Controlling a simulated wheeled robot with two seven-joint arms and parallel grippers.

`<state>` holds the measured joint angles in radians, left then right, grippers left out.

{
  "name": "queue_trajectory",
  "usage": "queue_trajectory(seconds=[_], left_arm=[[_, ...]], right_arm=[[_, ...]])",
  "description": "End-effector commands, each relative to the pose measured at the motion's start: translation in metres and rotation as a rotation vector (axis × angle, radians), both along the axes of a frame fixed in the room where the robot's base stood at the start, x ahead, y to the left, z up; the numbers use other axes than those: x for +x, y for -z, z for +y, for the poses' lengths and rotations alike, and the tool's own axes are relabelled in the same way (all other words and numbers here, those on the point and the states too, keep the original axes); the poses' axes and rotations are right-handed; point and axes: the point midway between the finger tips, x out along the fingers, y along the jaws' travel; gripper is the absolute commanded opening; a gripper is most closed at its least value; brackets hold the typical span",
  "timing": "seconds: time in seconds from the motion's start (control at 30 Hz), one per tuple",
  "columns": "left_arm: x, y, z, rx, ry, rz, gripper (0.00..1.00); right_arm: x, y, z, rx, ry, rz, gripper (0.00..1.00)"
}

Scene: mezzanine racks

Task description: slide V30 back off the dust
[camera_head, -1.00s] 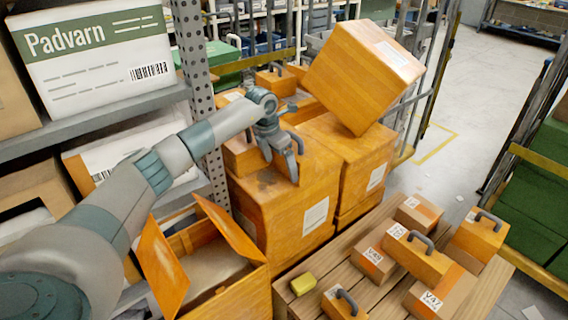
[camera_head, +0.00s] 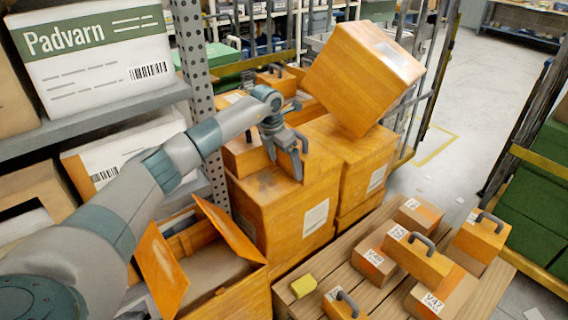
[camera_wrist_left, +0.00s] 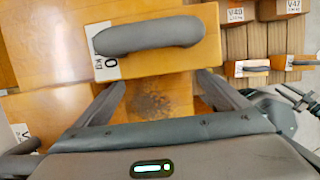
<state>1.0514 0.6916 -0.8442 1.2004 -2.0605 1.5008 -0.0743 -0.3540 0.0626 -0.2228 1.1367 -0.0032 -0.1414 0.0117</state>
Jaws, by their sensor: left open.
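An orange case with a grey handle (camera_head: 240,156) sits on top of a large orange box (camera_head: 290,215); it also fills the upper part of the left wrist view (camera_wrist_left: 160,62). Its label is only partly legible, ending in what looks like 0, so I cannot confirm it reads V30. A dark dust patch (camera_wrist_left: 150,104) lies on the box top just in front of the case. My left gripper (camera_head: 284,168) is open and empty, its fingers astride the dust in the wrist view (camera_wrist_left: 160,83) with tips close to the case's front. Contact cannot be told.
A large box (camera_head: 362,75) leans tilted on the neighbouring stack. An open-flapped box (camera_head: 225,295) stands in front. Several labelled parcels and handled cases, with a yellow block (camera_head: 303,286), sit on a slatted wooden surface (camera_head: 385,292). A perforated rack post (camera_head: 200,90) stands left.

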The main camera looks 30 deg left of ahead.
Motion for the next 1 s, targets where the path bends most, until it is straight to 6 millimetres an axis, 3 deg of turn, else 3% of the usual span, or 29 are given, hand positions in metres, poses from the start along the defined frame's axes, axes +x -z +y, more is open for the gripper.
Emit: queue_trajectory(seconds=[1.0], left_arm=[[0.0096, 0.0003, -0.0044, 0.000, 0.001, -0.001, 0.94]], right_arm=[[-0.0001, 0.0056, 0.0000, 0.000, 0.000, 0.000, 0.31]])
